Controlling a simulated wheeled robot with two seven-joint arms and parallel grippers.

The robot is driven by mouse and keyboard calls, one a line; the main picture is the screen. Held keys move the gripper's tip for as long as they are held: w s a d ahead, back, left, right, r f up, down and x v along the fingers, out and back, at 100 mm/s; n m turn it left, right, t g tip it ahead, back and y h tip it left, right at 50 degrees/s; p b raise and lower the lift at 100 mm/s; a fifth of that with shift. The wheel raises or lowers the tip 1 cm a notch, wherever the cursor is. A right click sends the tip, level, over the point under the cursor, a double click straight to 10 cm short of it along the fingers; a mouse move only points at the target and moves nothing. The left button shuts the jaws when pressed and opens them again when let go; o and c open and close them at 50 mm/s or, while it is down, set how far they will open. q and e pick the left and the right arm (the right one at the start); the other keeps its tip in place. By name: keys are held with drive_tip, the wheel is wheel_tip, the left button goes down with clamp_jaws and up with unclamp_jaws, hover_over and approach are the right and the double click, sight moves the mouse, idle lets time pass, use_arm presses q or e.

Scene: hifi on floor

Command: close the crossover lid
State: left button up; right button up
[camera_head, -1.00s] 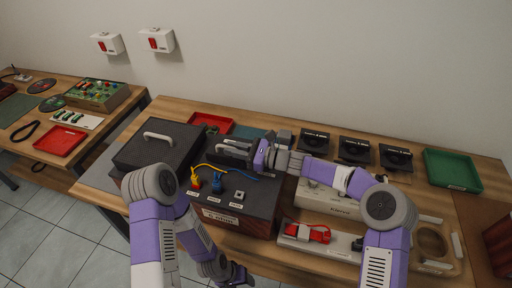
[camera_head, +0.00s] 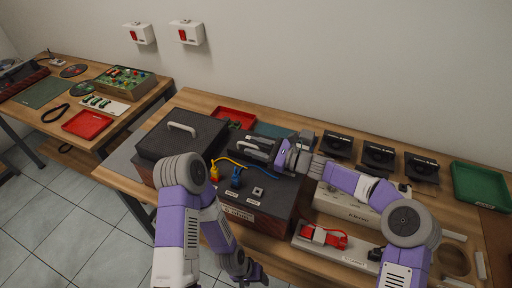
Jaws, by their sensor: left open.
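A dark box (camera_head: 280,210) with a white label on its front stands in the middle of the bench. Its top carries a yellow plug (camera_head: 214,172), a blue plug (camera_head: 236,177) with wires and a small grey switch. A dark lid-like block (camera_head: 170,143) with a pale handle (camera_head: 182,127) stands directly left of it; I cannot tell how the two join. My left gripper (camera_head: 255,277) is low in front of the bench, open and apart from the box.
A pale unit (camera_head: 345,204) and a tray with a red part (camera_head: 323,237) lie right of the box. Several black speaker-like units (camera_head: 378,154) and a green tray (camera_head: 480,183) stand behind. A red tray (camera_head: 232,117) is at the back. A second bench (camera_head: 150,98) is at left.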

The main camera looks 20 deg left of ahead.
drive_tip(key=shift+r, duration=0.15)
wheel_tip(320, 180, up, 10)
drive_tip(key=p, duration=0.3)
drive_tip(key=shift+s+f, duration=0.1)
drive_tip(key=shift+f, duration=0.1)
idle(0.3)
